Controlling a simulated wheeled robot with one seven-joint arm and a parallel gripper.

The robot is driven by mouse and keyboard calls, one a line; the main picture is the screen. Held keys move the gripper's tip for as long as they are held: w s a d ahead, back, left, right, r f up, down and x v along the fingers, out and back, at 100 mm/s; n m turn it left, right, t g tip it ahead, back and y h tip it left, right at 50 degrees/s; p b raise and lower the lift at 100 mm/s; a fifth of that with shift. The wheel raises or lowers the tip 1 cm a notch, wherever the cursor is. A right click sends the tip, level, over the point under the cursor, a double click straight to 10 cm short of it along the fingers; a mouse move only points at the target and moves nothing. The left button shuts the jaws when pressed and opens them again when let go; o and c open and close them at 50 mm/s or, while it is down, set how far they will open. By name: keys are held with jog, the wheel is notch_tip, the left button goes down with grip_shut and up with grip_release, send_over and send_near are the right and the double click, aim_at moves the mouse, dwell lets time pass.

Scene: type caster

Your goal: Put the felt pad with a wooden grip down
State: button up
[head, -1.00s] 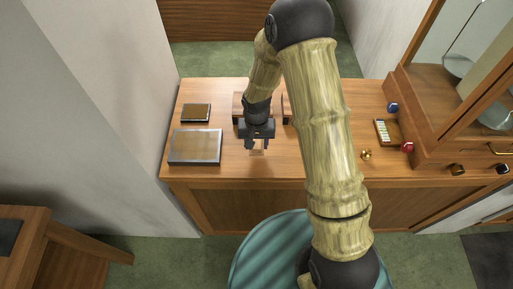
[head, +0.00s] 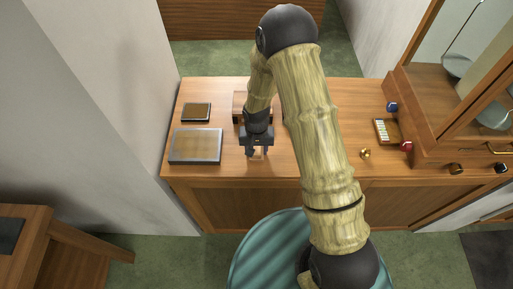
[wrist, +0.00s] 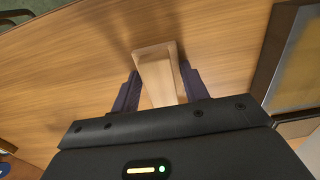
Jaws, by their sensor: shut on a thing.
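The felt pad's pale wooden grip (wrist: 158,72) stands between the two dark fingers of my gripper (wrist: 160,90) in the wrist view. My gripper is shut on it. In the head view my gripper (head: 257,152) points down over the front part of the wooden counter (head: 320,165), right of the large framed panel. Only a small pale bit of the held thing shows there. The felt underside is hidden, and I cannot tell whether it touches the counter.
A large grey-framed panel (head: 195,146) and a smaller one (head: 197,112) lie at left. A wooden block (head: 238,106) is behind my gripper, partly hidden. A small tray (head: 386,131), brass knob (head: 365,153), blue knob (head: 392,107) and red knob (head: 407,146) are at right, beside a glazed cabinet (head: 440,100).

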aim_at(256, 148)
jog(key=o, duration=0.9)
notch_tip(256, 148, up, 12)
jog(key=shift+r+b, duration=0.15)
jog(key=shift+b, duration=1.05)
jog(key=s+d+r+t, duration=0.1)
jog(key=s+d+r, duration=0.2)
jog(key=s+d, duration=0.1)
jog(key=s+d+r, duration=0.3)
jog(key=s+d, duration=0.1)
jog(key=d, duration=0.1)
jog(key=s+d+r+t, duration=0.1)
jog(key=s+d+r, duration=0.2)
jog(key=s+d, duration=0.1)
jog(key=shift+s+d+t, duration=0.15)
jog(key=shift+d+t, duration=0.15)
